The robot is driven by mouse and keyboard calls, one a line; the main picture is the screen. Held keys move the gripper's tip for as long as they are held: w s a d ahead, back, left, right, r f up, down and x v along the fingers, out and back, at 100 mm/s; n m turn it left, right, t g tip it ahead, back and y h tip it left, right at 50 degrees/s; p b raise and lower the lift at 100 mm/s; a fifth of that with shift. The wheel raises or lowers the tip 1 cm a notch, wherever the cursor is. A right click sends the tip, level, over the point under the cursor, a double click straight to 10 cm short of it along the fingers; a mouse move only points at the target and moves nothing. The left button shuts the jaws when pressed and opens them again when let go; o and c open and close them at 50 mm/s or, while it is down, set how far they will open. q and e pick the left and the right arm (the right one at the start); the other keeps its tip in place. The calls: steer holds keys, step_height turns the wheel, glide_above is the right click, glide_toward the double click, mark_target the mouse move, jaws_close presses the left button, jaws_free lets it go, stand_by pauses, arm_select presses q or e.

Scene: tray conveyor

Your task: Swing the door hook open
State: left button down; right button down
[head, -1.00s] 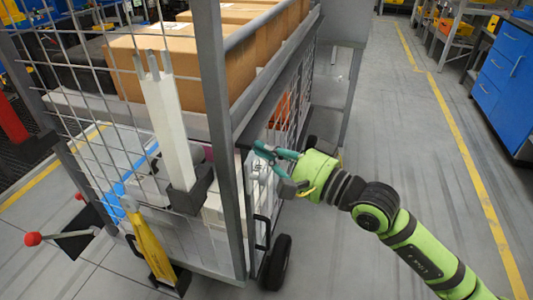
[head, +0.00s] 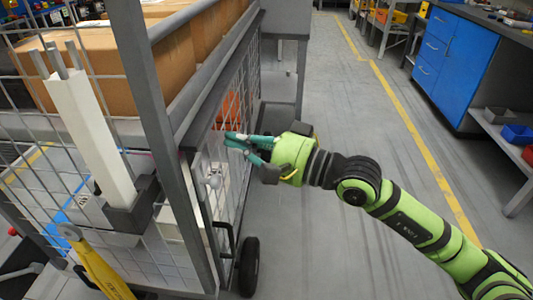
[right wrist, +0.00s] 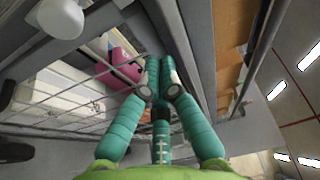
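The knob is at the upper left there (right wrist: 62,18), apart from the fingers. A black handle (head: 231,240) is low on the cart's side. I cannot clearly make out the door hook. My left gripper is not in view.
Cardboard boxes (head: 95,80) lie on the cart's upper shelf. A white post (head: 92,135) and a yellow lever (head: 100,270) are at its near end. Free floor runs along the right to a blue cabinet (head: 450,55).

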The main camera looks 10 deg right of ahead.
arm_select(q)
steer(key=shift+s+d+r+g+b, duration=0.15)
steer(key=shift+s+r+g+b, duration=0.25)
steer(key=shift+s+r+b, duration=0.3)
arm_select(e)
steer(key=v, duration=0.6)
steer(key=shift+s+r, duration=0.25)
steer(key=shift+s, duration=0.05)
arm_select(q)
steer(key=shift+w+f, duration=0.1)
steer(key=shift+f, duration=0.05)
